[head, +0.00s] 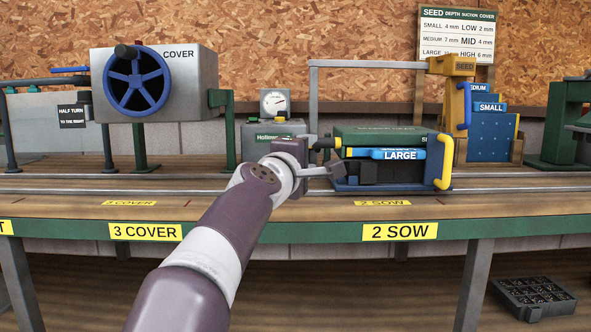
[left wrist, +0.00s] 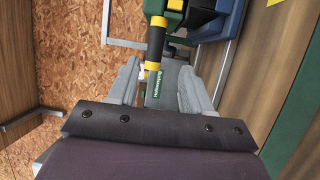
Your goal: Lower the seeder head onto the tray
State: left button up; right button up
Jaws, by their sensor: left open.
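The seeder head (head: 385,137) is a green box at the 2 SOW station, with a blue plate marked LARGE (head: 398,154) on its front. Its black lever with yellow bands (head: 325,143) sticks out to the left; the lever also shows in the left wrist view (left wrist: 156,48). Below the head is a blue carriage (head: 380,186) with a yellow handle (head: 445,162); I cannot make out a tray in it. My left gripper (head: 326,158) is open at the lever's left end. In the left wrist view its fingers (left wrist: 160,85) stand apart, with the lever end between or just beyond them.
A grey cover drum with a blue wheel (head: 138,80) stands left on the bench. A gauge box (head: 272,130) is behind my gripper. A seed hopper (head: 452,66) and blue plates (head: 490,130) are at right. A black cell tray (head: 533,297) lies on the floor.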

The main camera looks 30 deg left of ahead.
pick_arm(q)
jog(key=s+b, duration=0.2)
jog(key=s, duration=0.5)
jog(key=shift+s+d+f, duration=0.25)
jog(key=shift+d+f, duration=0.05)
jog(key=shift+d, duration=0.05)
